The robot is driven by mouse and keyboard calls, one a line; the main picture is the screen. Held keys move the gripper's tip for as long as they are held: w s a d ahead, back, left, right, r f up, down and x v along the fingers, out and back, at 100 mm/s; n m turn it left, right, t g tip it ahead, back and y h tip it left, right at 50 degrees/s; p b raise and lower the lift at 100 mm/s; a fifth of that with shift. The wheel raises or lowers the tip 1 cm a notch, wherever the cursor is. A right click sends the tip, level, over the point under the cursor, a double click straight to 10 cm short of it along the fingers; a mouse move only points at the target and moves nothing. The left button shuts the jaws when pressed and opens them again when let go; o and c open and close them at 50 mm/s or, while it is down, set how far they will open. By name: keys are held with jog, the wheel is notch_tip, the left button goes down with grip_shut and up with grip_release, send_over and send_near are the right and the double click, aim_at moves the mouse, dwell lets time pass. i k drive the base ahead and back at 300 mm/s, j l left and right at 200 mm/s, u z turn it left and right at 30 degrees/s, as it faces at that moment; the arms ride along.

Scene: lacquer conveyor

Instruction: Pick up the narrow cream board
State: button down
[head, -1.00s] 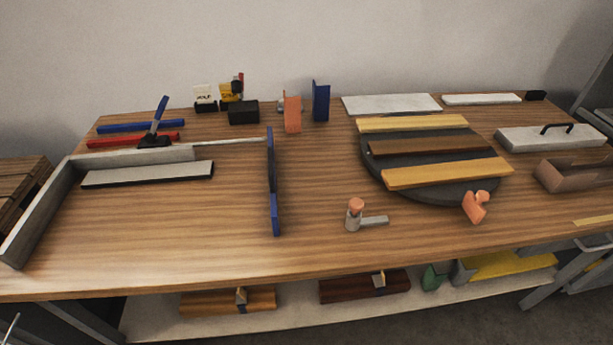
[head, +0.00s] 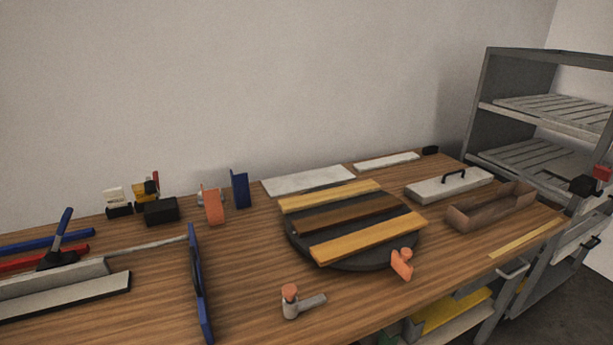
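Several light boards are in the head view, and I cannot tell for certain which is the narrow cream one. A narrow off-white board (head: 387,161) lies flat at the back right of the bench. A wider white board (head: 308,180) lies to its left. A pale yellow board (head: 330,196) lies at the back of a dark round turntable (head: 370,262), behind a brown board (head: 345,214) and an ochre board (head: 368,237). A long pale board with a dark edge (head: 70,296) lies at the left. My gripper is not in view.
An orange clamp (head: 401,264) stands at the turntable's front edge. A grey block with a black handle (head: 450,184) and an open brown box (head: 490,207) are at the right. A blue upright bar (head: 200,285) stands left of centre. A grey rack (head: 540,110) stands beyond the bench's right end.

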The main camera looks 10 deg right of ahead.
aim_at(292, 204)
jog(key=i+l+u, duration=0.25)
jog(key=i+l, duration=0.45)
jog(key=i+l+u, duration=0.2)
jog(key=i+l, duration=0.5)
jog(key=l, duration=0.1)
